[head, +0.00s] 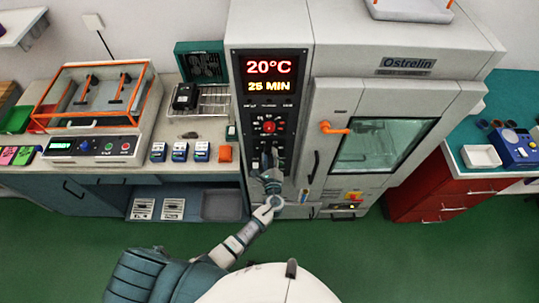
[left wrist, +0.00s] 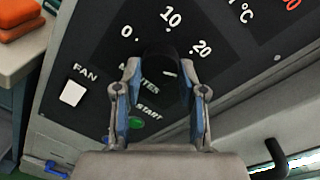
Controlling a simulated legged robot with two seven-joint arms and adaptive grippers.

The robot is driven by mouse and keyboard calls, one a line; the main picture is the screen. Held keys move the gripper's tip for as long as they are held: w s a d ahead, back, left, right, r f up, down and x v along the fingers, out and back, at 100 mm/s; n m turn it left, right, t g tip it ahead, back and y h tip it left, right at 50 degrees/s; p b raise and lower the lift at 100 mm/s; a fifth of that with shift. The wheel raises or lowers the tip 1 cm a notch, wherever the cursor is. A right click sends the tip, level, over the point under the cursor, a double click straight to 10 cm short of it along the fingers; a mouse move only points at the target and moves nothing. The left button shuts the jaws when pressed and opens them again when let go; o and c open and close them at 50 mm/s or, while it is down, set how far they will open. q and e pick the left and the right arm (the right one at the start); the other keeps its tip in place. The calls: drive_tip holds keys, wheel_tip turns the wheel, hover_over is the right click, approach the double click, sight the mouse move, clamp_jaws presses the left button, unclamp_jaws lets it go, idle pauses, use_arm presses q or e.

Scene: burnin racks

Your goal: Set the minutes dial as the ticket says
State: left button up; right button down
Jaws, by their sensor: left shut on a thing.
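The minutes dial (left wrist: 160,58) is a black knob on the dark control panel, with 0, 10 and 20 printed around it. In the left wrist view my left gripper (left wrist: 160,72) is shut on the dial, one finger on each side. A small white mark shows on the dial, and the fingers partly hide the word MINUTES. In the head view the left gripper (head: 268,160) reaches the panel below a red knob (head: 269,127) and covers the dial. The display (head: 269,76) reads 20°C and 25 MIN. I cannot make out a readable ticket. My right gripper is out of view.
A white FAN button (left wrist: 72,93) and a green START button (left wrist: 136,123) sit close to the dial.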

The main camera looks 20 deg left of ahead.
use_arm(q)
drive_tip(key=m+p, duration=0.1)
drive_tip(key=m, duration=0.1)
drive_tip(key=f+m+p, duration=0.1)
drive_tip(key=m, duration=0.2)
drive_tip(key=shift+s, duration=0.2)
drive_tip(key=shift+m, duration=0.4)
drive_tip(key=o, duration=1.1)
drive_tip(key=shift+o, duration=0.2)
drive_tip(key=shift+w+r, duration=0.15)
drive_tip(key=shift+w, duration=0.05)
drive_tip(key=shift+s+d, duration=0.1)
drive_tip(key=v, duration=1.1)
drive_tip(key=shift+s+d+f, duration=0.2)
drive_tip(key=shift+s, duration=0.2)
